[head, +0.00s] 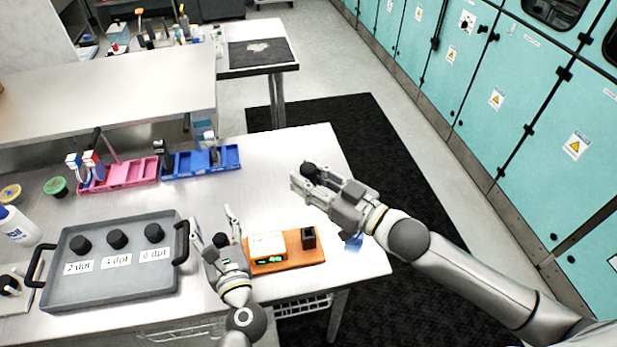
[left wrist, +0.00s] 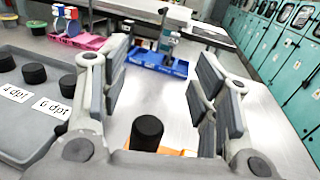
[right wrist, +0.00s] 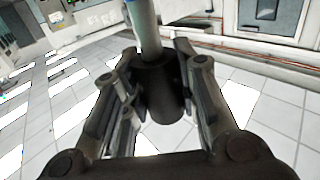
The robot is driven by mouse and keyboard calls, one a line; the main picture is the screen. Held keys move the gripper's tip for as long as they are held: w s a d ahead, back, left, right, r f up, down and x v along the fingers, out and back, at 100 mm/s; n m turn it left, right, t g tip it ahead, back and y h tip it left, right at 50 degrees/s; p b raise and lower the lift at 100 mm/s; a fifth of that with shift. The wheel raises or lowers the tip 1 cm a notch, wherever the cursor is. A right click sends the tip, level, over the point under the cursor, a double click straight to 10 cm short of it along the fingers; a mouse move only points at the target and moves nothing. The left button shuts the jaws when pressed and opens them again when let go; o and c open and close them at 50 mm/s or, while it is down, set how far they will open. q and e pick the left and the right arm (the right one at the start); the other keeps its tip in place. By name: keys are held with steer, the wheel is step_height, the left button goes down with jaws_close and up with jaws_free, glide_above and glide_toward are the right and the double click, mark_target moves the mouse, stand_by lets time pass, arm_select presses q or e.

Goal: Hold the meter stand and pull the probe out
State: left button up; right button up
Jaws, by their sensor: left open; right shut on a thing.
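The meter stand is an orange base (head: 286,263) bearing a white meter (head: 266,247) with a green display and a dark holder (head: 309,238) at its right end. A black post (left wrist: 147,132) stands by its left end, partly hidden in the head view. My left gripper (head: 213,219) is open with its fingers either side of this post, apart from it. My right gripper (head: 302,175) is shut on the probe's black grip (right wrist: 160,90), from which a pale rod extends. It is raised above and beyond the stand. A bluish piece (head: 353,244) shows below this gripper.
Pink (head: 130,173) and blue (head: 202,162) racks stand behind. The table is clear behind the stand; its right edge is near.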

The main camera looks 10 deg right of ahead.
arm_select(q)
steer(key=v, duration=0.9)
stand_by(0.4)
arm_select(e)
steer(key=shift+f, duration=0.1)
